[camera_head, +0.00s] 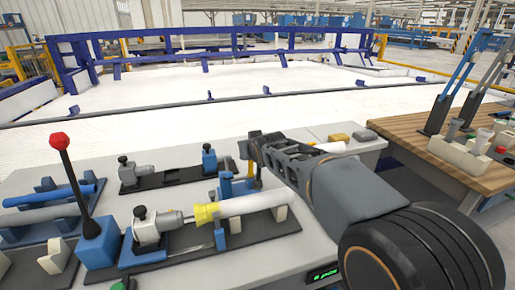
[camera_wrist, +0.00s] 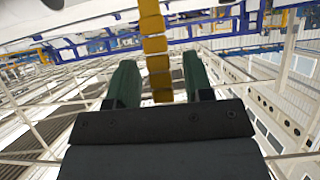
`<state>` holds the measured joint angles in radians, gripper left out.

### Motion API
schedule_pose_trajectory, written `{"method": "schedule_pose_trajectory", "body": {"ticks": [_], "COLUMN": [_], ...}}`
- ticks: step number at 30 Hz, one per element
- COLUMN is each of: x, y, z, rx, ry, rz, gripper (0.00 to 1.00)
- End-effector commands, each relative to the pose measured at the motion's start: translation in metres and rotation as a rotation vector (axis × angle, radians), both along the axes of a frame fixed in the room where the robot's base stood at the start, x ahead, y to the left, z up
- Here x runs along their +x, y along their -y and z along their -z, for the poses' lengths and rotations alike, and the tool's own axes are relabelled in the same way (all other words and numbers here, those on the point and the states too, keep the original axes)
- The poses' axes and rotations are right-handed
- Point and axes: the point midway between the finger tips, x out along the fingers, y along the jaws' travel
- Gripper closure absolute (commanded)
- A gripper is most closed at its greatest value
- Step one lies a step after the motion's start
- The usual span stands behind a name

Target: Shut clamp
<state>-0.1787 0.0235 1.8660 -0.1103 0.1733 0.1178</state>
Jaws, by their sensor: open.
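A blue upright clamp (camera_head: 226,186) stands on the bench beside a white pipe with a yellow end collar (camera_head: 205,214). The pipe (camera_head: 252,203) lies in a black-based fixture, its left end at a grey cylinder unit (camera_head: 160,227). My gripper (camera_head: 247,152) is just above and right of the blue clamp, close to it; whether they touch I cannot tell. In the wrist view, its two green fingers (camera_wrist: 159,64) are spread apart. A yellow segmented strip (camera_wrist: 154,45) shows between them; I cannot tell what it belongs to or how near it is.
A lever with a red knob (camera_head: 58,141) rises from a blue base at the left. Blue and grey pipes (camera_head: 45,200) lie left of it. A second fixture (camera_head: 170,174) is behind. A wooden bench (camera_head: 425,137) with tall levers stands right.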

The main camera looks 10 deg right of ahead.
Motion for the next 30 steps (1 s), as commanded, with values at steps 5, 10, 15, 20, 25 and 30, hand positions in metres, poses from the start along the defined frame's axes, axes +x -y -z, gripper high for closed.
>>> {"method": "schedule_pose_trajectory", "body": {"ticks": [5, 10, 15, 20, 25, 30], "x": [-0.033, -0.063, -0.086, -0.1, -0.106, -0.106], "y": [0.005, 0.01, 0.014, 0.016, 0.017, 0.017], "z": [-0.019, -0.035, -0.047, -0.054, -0.057, -0.057], "rx": [0.001, 0.001, 0.001, 0.0, 0.0, 0.0], "ry": [0.005, 0.005, 0.004, 0.002, 0.001, 0.0], "rz": [0.0, 0.0, 0.0, 0.0, 0.0, 0.0], "gripper": [0.53, 0.53, 0.53, 0.53, 0.53, 0.53]}}
